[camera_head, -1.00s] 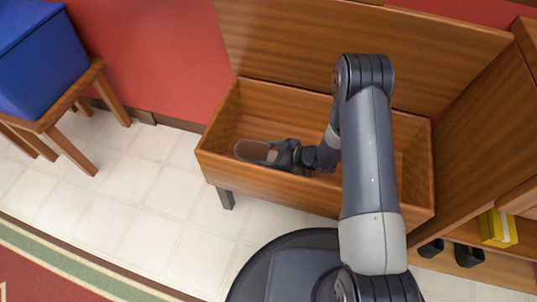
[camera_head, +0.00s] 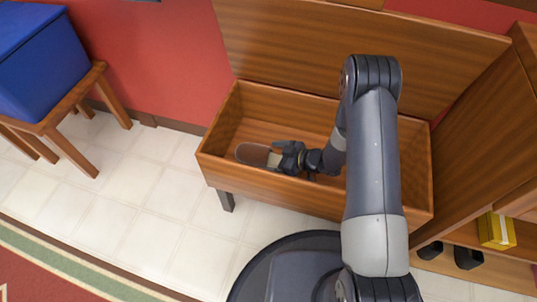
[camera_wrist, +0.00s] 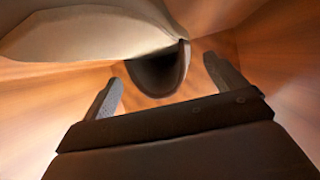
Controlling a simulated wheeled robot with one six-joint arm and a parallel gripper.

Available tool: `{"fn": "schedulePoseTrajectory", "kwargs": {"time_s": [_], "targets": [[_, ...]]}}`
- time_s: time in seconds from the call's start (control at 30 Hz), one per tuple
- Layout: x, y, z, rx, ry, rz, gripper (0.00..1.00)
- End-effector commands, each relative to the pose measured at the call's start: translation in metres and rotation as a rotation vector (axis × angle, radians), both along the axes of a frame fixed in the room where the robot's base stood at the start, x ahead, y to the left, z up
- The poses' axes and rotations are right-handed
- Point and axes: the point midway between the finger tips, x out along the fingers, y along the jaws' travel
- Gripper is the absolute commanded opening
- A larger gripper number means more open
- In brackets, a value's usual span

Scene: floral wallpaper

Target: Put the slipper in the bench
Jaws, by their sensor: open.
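The slipper (camera_head: 254,155) lies inside the open wooden bench (camera_head: 315,196), at its left end. Its brown sole-like end shows in the head view; the rest is partly hidden by my gripper (camera_head: 280,158). My gripper is inside the bench box, at the slipper's right end, with its fingers spread. In the wrist view, my gripper (camera_wrist: 165,88) is open with a finger on each side. The pale slipper (camera_wrist: 90,35) fills the upper left there, and its dark opening lies ahead between the fingers. Whether a finger touches it I cannot tell.
The bench's lid (camera_head: 300,45) stands raised at the back. A wooden cabinet (camera_head: 480,140) is close on the right, with dark shoes (camera_head: 467,257) and a yellow box (camera_head: 497,230) on its shelf. A blue box (camera_head: 45,60) sits on a small table at left. The tiled floor between is clear.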

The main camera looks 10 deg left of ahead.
Motion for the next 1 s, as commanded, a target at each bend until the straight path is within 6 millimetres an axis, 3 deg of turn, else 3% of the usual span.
{"fn": "schedulePoseTrajectory", "kwargs": {"time_s": [0.2,0.43,0.63,1.0], "targets": [[-0.011,-0.044,0.027,0.001,0.000,-0.007,0.91],[-0.021,-0.077,0.041,0.000,0.000,-0.004,0.91],[-0.026,-0.088,0.046,0.001,0.000,0.000,0.91],[-0.026,-0.089,0.045,0.000,0.000,0.000,0.91]]}}
